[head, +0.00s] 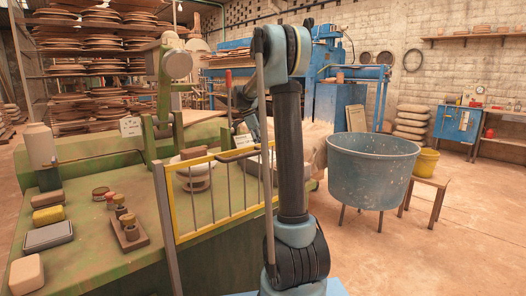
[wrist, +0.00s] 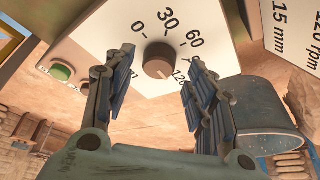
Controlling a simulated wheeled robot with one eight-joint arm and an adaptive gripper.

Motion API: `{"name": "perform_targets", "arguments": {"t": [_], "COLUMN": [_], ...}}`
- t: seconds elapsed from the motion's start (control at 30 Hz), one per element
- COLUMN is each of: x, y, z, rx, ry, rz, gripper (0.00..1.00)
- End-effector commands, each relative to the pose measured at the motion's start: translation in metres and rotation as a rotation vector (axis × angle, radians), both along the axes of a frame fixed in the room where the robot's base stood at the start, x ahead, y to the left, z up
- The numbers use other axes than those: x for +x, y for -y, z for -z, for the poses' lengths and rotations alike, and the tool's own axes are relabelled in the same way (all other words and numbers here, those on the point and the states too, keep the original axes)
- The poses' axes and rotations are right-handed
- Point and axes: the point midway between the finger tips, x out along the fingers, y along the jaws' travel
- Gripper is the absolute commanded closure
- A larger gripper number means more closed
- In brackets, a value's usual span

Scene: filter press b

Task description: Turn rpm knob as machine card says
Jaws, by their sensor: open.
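The rpm knob (wrist: 158,60) is a round dark brown knob on a white dial plate (wrist: 112,32) in the wrist view. The dial's visible numbers include 0, 30, 60 and 120. The head view does not show the knob clearly.
A green button (wrist: 61,72) is on the panel left of the dial. A yellow-topped guard rail (head: 215,158) stands at the green bench's edge (head: 105,255). A large blue-grey tub (head: 372,170) stands right of my arm. Open floor lies at the right.

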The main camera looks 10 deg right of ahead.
Motion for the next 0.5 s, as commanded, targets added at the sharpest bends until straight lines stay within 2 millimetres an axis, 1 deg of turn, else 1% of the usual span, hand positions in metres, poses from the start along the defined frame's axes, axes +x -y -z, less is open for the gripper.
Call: {"name": "perform_targets", "arguments": {"t": [0.03,0.3,0.5], "x": [0.001,0.007,0.011], "y": [-0.004,-0.023,-0.034], "z": [-0.009,-0.056,-0.081], "rx": [0.000,0.000,0.001], "ry": [0.000,-0.001,0.000], "rz": [-0.001,-0.002,-0.001], "gripper": [0.49,0.49,0.49]}}
